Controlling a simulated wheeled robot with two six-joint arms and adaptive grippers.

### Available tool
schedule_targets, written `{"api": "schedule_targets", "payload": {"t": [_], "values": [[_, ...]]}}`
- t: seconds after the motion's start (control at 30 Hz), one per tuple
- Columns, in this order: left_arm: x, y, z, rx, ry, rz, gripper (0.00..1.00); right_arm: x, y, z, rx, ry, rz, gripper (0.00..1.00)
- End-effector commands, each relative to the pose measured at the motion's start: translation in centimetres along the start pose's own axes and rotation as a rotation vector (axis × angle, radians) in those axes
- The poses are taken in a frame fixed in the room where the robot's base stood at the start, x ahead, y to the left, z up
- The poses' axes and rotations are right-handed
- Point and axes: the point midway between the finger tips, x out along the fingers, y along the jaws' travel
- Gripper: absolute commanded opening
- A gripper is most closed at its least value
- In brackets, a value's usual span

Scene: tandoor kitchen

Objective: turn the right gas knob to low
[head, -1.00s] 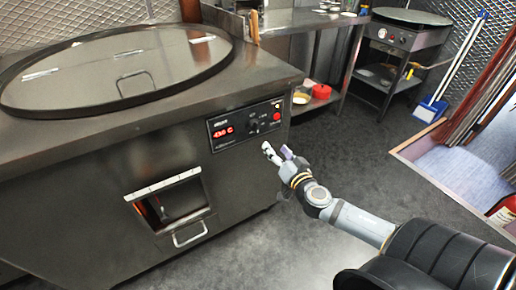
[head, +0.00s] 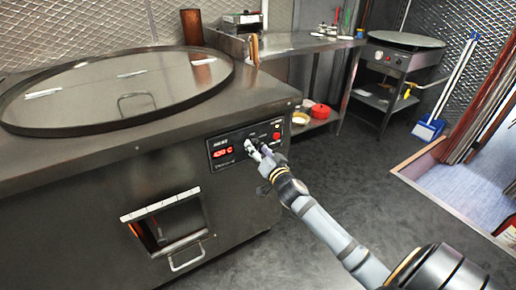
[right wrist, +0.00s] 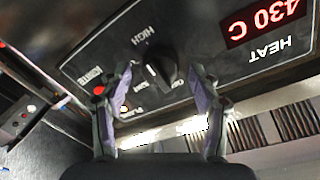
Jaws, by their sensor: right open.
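The control panel (head: 222,152) is on the front of the steel tandoor counter, with a red display reading about 430 C. Its dark gas knob (right wrist: 166,66) shows in the right wrist view, with a pale mark on its left side. HIGH, PILOT and OFF labels are around it. My right gripper (head: 256,148) is at the panel and partly hides the knob in the head view. In the right wrist view its open fingers are on either side of the knob; I cannot tell whether they touch it. My left gripper is not in view.
A red ignite button (right wrist: 98,90) is beside the knob. The round tandoor lid (head: 120,85) covers the counter top. An open hatch (head: 170,225) with a handle is lower on the front. The floor (head: 350,185) to the right is clear.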

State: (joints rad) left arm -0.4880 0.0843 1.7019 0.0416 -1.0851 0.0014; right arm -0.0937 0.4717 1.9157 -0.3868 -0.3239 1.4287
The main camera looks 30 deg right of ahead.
Motion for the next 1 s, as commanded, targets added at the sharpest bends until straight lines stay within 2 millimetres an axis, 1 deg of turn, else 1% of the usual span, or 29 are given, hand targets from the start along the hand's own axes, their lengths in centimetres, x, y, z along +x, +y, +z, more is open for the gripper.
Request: {"api": "schedule_targets", "payload": {"t": [0.23, 0.27, 0.63, 0.67, 0.87, 1.0], "values": [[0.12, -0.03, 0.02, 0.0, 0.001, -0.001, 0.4, 0.14, -0.01, 0.02, 0.0, 0.0, -0.001, 0.62], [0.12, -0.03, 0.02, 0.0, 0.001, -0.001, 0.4, 0.14, -0.01, 0.02, 0.0, 0.0, -0.001, 0.6], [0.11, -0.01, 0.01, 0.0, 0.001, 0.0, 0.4, 0.11, 0.0, 0.03, -0.001, 0.0, 0.0, 0.09], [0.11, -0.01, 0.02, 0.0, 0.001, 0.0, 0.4, 0.11, 0.0, 0.03, -0.001, 0.0, 0.0, 0.08], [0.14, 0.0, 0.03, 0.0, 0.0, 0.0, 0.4, 0.11, 0.01, 0.05, -0.017, 0.001, -0.001, 0.08], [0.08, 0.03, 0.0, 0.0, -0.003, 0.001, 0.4, 0.11, 0.02, 0.09, -0.064, 0.005, -0.003, 0.08]]}}
